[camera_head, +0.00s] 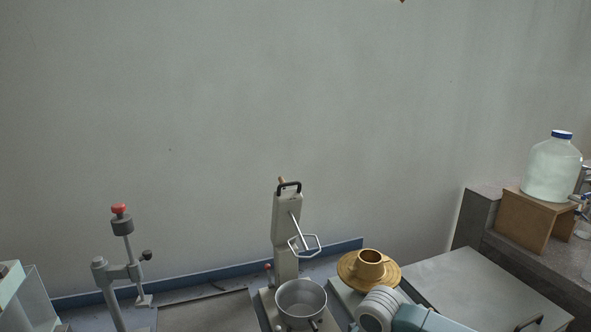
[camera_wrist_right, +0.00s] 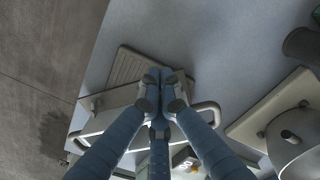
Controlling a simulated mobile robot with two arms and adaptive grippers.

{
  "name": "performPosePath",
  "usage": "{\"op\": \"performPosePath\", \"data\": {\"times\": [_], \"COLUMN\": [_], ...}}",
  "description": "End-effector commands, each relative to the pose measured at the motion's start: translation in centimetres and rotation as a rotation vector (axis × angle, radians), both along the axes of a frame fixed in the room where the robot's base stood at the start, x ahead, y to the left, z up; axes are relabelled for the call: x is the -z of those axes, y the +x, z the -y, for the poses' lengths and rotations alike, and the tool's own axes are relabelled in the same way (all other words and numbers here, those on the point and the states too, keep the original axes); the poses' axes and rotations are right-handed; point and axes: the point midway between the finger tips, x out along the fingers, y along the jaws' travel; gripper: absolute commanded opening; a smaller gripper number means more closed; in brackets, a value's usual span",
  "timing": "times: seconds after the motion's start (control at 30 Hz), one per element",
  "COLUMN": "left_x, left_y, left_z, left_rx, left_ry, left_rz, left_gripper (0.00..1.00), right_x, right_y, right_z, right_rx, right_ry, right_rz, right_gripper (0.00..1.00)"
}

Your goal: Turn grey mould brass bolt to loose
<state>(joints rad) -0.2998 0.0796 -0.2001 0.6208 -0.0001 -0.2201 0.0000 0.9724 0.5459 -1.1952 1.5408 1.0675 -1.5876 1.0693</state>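I cannot tell whether the tips touch or hold anything. Around and behind them is a pale grey metal piece with bar handles (camera_wrist_right: 208,112), partly hidden by the fingers. A small yellowish spot (camera_wrist_right: 190,160) shows low between the fingers, too small to identify. I cannot make out the grey mould or its brass bolt for certain in either view. My left gripper is in neither view.
In the head view, a mixer (camera_head: 287,215) stands behind a metal bowl (camera_head: 301,310), left of a brass flanged piece (camera_head: 369,267). A red-knobbed stand (camera_head: 123,225) is at left. A water jug (camera_head: 552,170) sits at right. A ribbed plate (camera_wrist_right: 128,68) lies beyond my right fingertips.

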Motion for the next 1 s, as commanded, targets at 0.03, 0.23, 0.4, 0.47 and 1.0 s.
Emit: {"op": "performPosePath", "data": {"times": [0.03, 0.23, 0.4, 0.47, 1.0], "left_x": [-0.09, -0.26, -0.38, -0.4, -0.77], "left_y": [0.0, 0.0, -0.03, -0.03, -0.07], "left_z": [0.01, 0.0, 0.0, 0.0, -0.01], "left_rx": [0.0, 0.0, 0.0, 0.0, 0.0], "left_ry": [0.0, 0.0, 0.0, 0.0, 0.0], "left_rz": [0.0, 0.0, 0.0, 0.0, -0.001], "left_gripper": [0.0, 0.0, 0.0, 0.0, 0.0], "right_x": [-0.03, -0.03, -0.01, 0.0, -0.13], "right_y": [0.05, 0.23, 0.4, 0.44, 0.5], "right_z": [0.02, 0.14, 0.27, 0.3, 0.33], "right_rx": [0.0, -0.001, 0.0, 0.0, 0.001], "right_ry": [0.0, 0.0, 0.0, 0.0, 0.0], "right_rz": [0.0, 0.0, 0.0, 0.0, 0.001], "right_gripper": [0.0, 0.0, 0.0, 0.0, 0.0]}}
